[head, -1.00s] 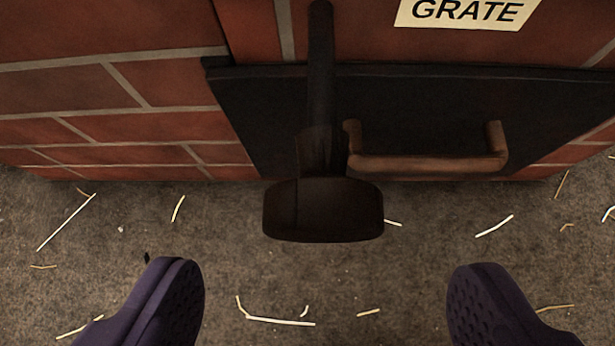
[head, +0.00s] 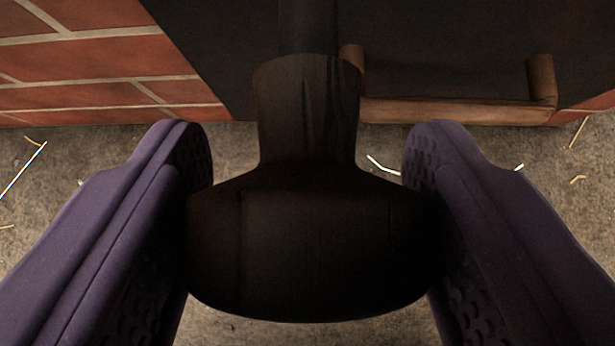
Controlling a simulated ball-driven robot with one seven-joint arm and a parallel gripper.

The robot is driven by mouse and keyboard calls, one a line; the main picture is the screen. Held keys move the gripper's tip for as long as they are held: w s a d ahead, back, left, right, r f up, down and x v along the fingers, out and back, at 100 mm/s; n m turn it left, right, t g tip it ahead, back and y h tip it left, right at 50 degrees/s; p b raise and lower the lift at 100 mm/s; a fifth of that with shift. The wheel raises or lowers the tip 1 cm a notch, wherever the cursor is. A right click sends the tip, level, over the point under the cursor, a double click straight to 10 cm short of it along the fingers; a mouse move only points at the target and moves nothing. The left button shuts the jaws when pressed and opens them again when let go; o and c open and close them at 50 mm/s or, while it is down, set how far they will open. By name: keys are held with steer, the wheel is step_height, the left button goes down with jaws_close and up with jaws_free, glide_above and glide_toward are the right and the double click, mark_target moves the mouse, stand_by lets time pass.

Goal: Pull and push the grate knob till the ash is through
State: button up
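The grate knob (head: 310,250) is a dark, wide, rounded head on a thick neck and rod (head: 307,30) that comes out from the wall at the top of the head view. My gripper (head: 308,160) has its two purple fingers on either side of the knob. Their textured pads meet the knob's left and right sides, with no gap to be seen, so it looks shut on the knob. The fingertips reach past the head to beside the neck. No ash shows in view.
A dark panel (head: 220,50) with a brown bar handle (head: 450,112) lies behind the knob, the handle just right of the rod. Red brick wall (head: 100,60) is at left. The grey floor (head: 85,160) has scattered straw bits.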

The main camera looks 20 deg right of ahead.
mark_target(307, 97)
steer(key=c, duration=0.6)
steer(key=shift+w+d, duration=0.25)
steer(key=shift+w, duration=0.6)
steer(key=shift+w+d, duration=0.2)
steer(key=shift+w, duration=0.6)
steer(key=o, duration=1.4)
steer(key=p+v, duration=0.4)
steer(key=v, duration=0.3)
steer(key=shift+s+a+r, duration=0.1)
steer(key=shift+s+r, duration=0.1)
steer(key=shift+s, duration=0.15)
steer(key=shift+o, duration=0.2)
